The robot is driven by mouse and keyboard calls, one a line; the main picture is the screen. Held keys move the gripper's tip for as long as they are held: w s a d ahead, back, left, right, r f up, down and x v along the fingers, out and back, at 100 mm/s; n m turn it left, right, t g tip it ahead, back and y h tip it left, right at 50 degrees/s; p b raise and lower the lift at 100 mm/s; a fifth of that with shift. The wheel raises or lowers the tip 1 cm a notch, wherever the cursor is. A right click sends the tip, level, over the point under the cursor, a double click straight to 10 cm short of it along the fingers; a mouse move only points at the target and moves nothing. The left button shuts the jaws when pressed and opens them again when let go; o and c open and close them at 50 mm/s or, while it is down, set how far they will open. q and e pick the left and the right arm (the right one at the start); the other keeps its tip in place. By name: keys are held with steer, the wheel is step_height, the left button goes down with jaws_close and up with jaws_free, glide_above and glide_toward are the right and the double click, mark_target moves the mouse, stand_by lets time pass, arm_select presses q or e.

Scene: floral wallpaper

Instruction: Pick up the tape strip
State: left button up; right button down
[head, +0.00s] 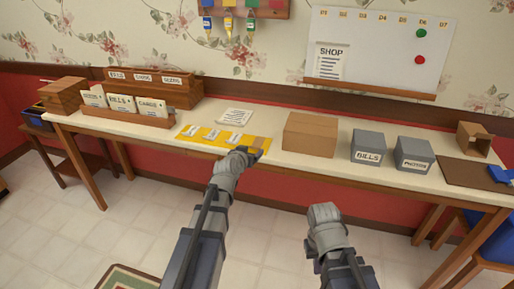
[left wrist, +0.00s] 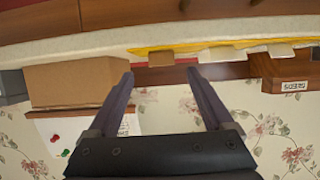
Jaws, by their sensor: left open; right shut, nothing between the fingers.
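A small tan strip, which looks like the tape strip (head: 258,142), lies at the right end of the yellow mat (head: 193,136) on the long table. In the left wrist view the tan strip (left wrist: 153,61) is on the yellow mat's edge, ahead of the fingertips. My left gripper (head: 245,152) is at the table's front edge, close in front of the strip and partly covering that end of the mat. Its fingers (left wrist: 160,75) are apart with nothing between them. My right gripper (head: 325,210) is empty in front of the table; its fingertips are hard to make out.
A cardboard box (head: 310,134) stands right of the mat, with two grey bins (head: 368,147) beyond it. Several white cards (head: 212,134) lie on the mat. A wooden card rack (head: 128,116) stands to the left. A paper sheet (head: 236,117) lies behind the mat.

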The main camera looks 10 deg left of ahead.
mark_target(254, 148)
arm_select(q)
steer(key=x, duration=0.1)
steer(key=b+x, duration=0.1)
steer(key=x, duration=0.1)
steer(key=b+x, duration=0.1)
steer(key=x, duration=0.1)
steer(key=shift+a+f, duration=0.1)
steer(key=shift+f, duration=0.2)
steer(key=shift+r, duration=0.1)
steer(key=shift+c, duration=0.6)
jaws_close()
step_height(254, 148, up, 10)
steer(key=p, duration=0.9)
steer(key=shift+p, duration=0.3)
